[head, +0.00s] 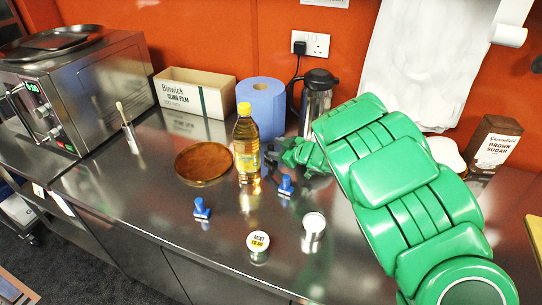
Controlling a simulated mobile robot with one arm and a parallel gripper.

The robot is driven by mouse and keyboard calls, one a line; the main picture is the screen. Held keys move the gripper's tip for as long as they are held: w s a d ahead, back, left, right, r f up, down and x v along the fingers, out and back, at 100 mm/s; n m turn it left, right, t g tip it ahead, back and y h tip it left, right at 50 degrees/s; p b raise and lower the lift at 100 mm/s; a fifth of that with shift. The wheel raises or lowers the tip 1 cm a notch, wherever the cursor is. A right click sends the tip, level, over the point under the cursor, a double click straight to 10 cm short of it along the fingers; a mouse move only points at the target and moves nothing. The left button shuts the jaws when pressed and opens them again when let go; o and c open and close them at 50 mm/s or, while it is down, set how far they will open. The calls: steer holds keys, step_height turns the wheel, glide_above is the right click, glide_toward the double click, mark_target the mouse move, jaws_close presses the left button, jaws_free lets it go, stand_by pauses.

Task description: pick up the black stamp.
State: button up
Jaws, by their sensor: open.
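Two small stamps with blue handles stand on the steel counter (150,205). One blue stamp (201,209) is at the left front. The other blue stamp (286,186) is right of the oil bottle, just in front of my gripper. I make out no plainly black stamp.
A yellow-capped oil bottle (246,145) stands beside an amber round plate (203,162). Behind are a cling film box (195,93), blue paper roll (262,108) and dark flask (317,98). A mint tin (258,242) and a white-topped tin (314,225) stand in front. The left front counter is clear.

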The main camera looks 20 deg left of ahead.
steer(key=shift+x, duration=1.45)
jaws_close()
